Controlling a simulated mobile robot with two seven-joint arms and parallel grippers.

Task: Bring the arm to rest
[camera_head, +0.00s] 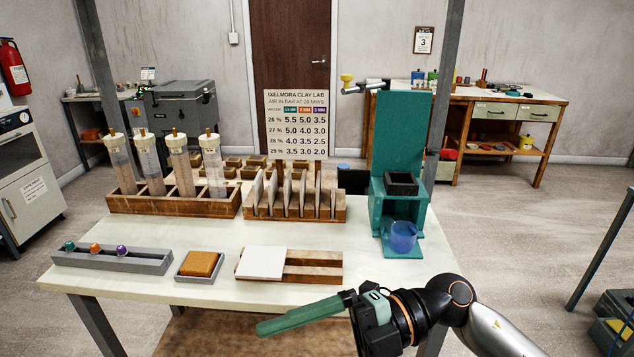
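My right arm comes in from the lower right, in front of the table (215,232). Its gripper (262,328) points left, near the table's front edge. Its long green fingers lie together as one bar, with no gap showing and nothing seen between them. The gripper is apart from the objects on the table. My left gripper is not in view.
The table holds a wooden rack of clear tubes (172,205), a slotted rack of tiles (295,212), a grey tray (112,260), a sponge dish (200,265), a white tile (262,262) on a wooden frame (315,268), and a green stand (402,130) with a blue cup (402,236).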

